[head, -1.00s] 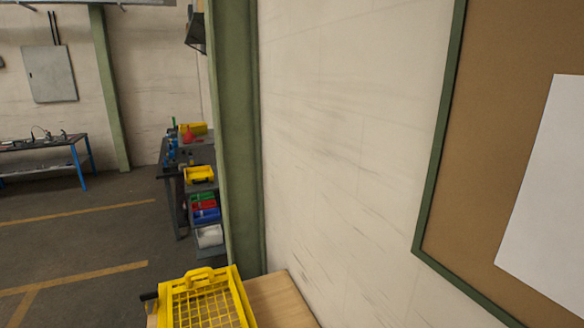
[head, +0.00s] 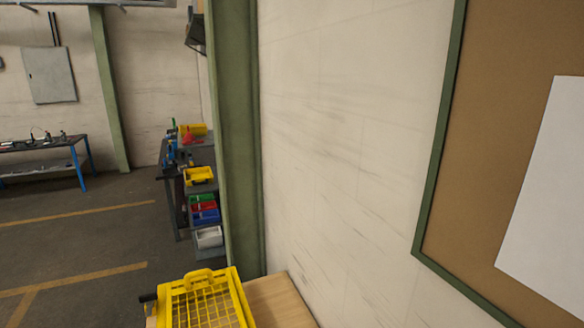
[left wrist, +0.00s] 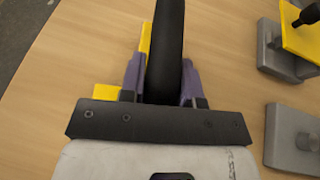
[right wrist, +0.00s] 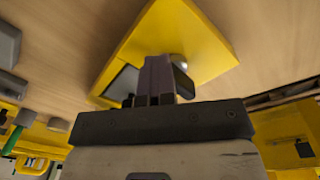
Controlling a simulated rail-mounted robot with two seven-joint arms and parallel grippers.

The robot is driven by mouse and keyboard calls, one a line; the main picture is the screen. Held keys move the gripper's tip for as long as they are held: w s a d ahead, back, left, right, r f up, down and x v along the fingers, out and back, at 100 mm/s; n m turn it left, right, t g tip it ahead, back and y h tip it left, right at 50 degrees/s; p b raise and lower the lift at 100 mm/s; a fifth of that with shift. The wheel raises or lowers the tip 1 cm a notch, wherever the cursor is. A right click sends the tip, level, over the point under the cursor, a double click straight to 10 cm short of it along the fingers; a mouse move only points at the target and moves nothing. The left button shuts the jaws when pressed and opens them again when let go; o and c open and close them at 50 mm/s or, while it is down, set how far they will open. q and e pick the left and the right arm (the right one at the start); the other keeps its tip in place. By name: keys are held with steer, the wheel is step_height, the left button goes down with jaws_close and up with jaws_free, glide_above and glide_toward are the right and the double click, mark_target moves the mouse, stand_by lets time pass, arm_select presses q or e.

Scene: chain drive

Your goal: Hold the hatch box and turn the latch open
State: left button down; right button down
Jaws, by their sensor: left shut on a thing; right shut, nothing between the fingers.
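In the left wrist view my left gripper (left wrist: 162,85) is shut on a thick black bar (left wrist: 168,40). A narrow yellow part (left wrist: 145,42) shows beside the bar. In the right wrist view a yellow box-like body (right wrist: 185,40) lies ahead of my right gripper (right wrist: 157,65), which is shut with nothing between its fingers. A dark grey part (right wrist: 122,84) shows left of the fingers and a dark piece (right wrist: 184,82) close on their right. I cannot tell whether this piece is the latch or whether the fingers touch it. Neither gripper shows in the head view.
In the head view a yellow mesh-covered frame (head: 203,275) with a black stub stands on a wooden table (head: 278,302) against the wall. Grey blocks (left wrist: 290,138) stand at the right of the left wrist view. Bare wood shows left of the held bar.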

steer(key=s, duration=0.1)
steer(key=s+f, duration=0.1)
steer(key=s, duration=0.1)
steer(key=shift+s+d+f+g, duration=0.15)
steer(key=shift+s+f+g, duration=0.15)
steer(key=shift+g, duration=0.1)
steer(key=shift+s, duration=0.15)
steer(key=shift+d, duration=0.25)
step_height(320, 180, up, 7)
steer(key=shift+a+f+p, duration=0.2)
steer(key=shift+p, duration=0.1)
steer(key=shift+w, duration=0.2)
steer(key=shift+w, duration=0.1)
